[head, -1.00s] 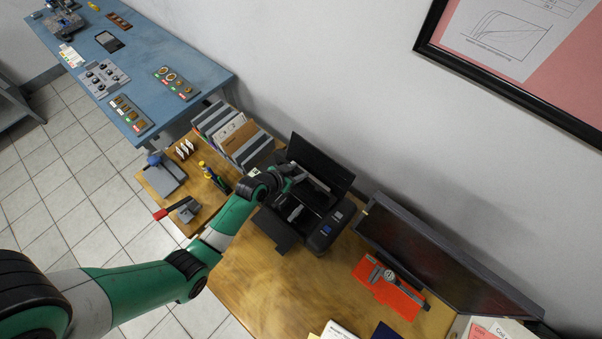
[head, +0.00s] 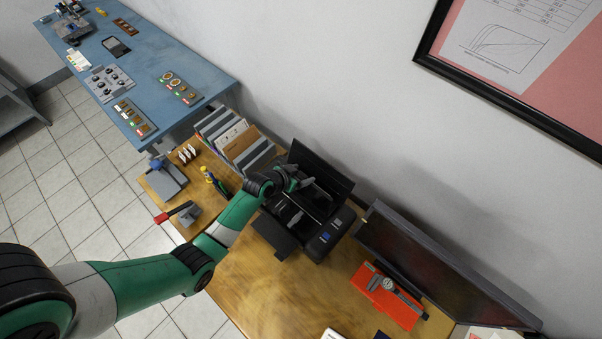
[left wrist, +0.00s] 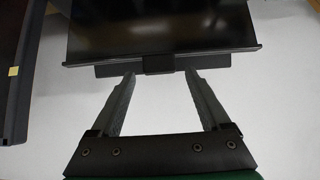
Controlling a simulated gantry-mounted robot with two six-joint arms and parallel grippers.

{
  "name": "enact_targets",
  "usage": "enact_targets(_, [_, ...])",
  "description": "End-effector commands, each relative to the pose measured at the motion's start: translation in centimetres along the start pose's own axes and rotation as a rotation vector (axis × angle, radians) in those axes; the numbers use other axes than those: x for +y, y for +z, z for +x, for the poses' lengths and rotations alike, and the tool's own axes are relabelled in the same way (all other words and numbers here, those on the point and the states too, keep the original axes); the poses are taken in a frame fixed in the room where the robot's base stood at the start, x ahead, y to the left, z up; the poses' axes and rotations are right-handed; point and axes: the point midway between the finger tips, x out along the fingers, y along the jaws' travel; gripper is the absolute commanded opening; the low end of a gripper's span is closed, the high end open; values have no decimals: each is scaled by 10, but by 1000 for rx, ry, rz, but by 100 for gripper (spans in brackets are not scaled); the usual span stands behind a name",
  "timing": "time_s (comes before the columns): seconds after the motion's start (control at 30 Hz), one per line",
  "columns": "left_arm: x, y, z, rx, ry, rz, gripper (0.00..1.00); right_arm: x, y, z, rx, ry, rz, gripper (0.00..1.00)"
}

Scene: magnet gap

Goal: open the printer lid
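The black printer (head: 328,238) stands on the wooden desk against the wall, with its front tray (head: 275,236) out toward the left. A dark panel (head: 322,166) stands tilted up at its back; I cannot tell for sure whether this is the lid. My left gripper (head: 316,188) is over the printer, in front of that panel, and hides part of it. In the left wrist view the left gripper (left wrist: 160,78) has its fingers spread with nothing between them. A dark glossy panel (left wrist: 155,28) with a small block on its lower edge lies ahead of the fingertips. My right gripper is not in view.
A monitor (head: 430,265) stands right of the printer, with calipers on an orange case (head: 385,305) before it. A file holder (head: 232,140) stands to the left. The desk (head: 270,290) in front of the printer is bare.

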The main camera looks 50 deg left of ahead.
Motion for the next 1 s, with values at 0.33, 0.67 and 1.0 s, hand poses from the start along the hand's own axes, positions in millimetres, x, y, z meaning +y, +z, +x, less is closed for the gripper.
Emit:
enact_targets(0.33, [0, 1, -16, -3, 0, 0, 80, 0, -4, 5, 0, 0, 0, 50])
enact_targets(0.67, [0, -5, -95, -4, -1, -1, 80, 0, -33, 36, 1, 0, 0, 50])
enact_targets(1.0, [0, 0, -117, -1, 0, 0, 80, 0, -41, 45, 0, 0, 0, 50])
